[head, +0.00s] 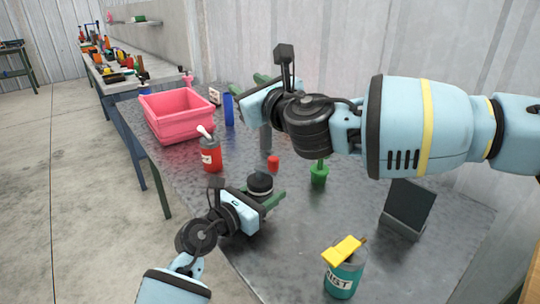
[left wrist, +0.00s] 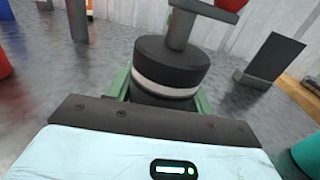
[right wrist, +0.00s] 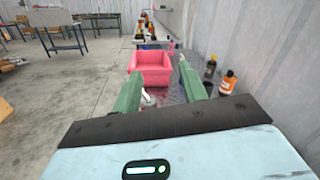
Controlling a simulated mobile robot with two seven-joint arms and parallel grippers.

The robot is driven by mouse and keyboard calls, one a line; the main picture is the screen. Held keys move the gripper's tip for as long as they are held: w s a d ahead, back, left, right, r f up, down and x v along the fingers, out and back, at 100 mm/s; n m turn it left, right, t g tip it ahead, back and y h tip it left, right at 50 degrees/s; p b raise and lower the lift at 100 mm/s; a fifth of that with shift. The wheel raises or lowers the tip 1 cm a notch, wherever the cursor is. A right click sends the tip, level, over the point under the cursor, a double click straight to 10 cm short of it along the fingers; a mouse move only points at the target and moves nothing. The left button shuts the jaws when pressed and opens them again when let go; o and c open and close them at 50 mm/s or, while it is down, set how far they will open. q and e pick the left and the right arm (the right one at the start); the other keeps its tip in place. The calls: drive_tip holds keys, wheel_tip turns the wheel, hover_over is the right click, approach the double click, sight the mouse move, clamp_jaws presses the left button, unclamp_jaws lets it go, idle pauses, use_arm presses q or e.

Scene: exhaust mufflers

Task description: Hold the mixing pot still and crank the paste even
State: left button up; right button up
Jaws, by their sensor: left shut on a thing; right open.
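The mixing pot (head: 260,184) is a dark round pot with a pale band, upright on the grey table. In the left wrist view the pot (left wrist: 170,68) carries a grey crank shaft and arm (left wrist: 183,28) on top, with a red knob (left wrist: 232,4) partly cut off by the frame. The red knob (head: 273,162) also shows in the head view. My left gripper (head: 264,198) is shut on the pot, its green fingers on either side. My right gripper (head: 250,88) is open and empty above the table's back, its spread fingers (right wrist: 160,88) facing the pink bin. The paste is hidden.
A pink bin (head: 177,118), red bottle (head: 211,156) and blue cylinder (head: 228,110) stand toward the back left. A grey post (head: 265,138) and green item (head: 319,173) stand beyond the pot. A dark panel (head: 410,205) and teal can (head: 343,278) stand at right.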

drive_tip(key=s+d+f+n+g+y, duration=0.2)
drive_tip(key=s+d+f+n+g, duration=0.15)
drive_tip(key=d, duration=0.35)
drive_tip(key=g, duration=0.5)
approach(273, 158)
drive_tip(key=shift+m, duration=0.25)
drive_tip(key=x, duration=1)
drive_tip(key=shift+f, duration=0.35)
drive_tip(key=shift+c, duration=0.3)
clamp_jaws()
drive_tip(key=shift+a, duration=0.1)
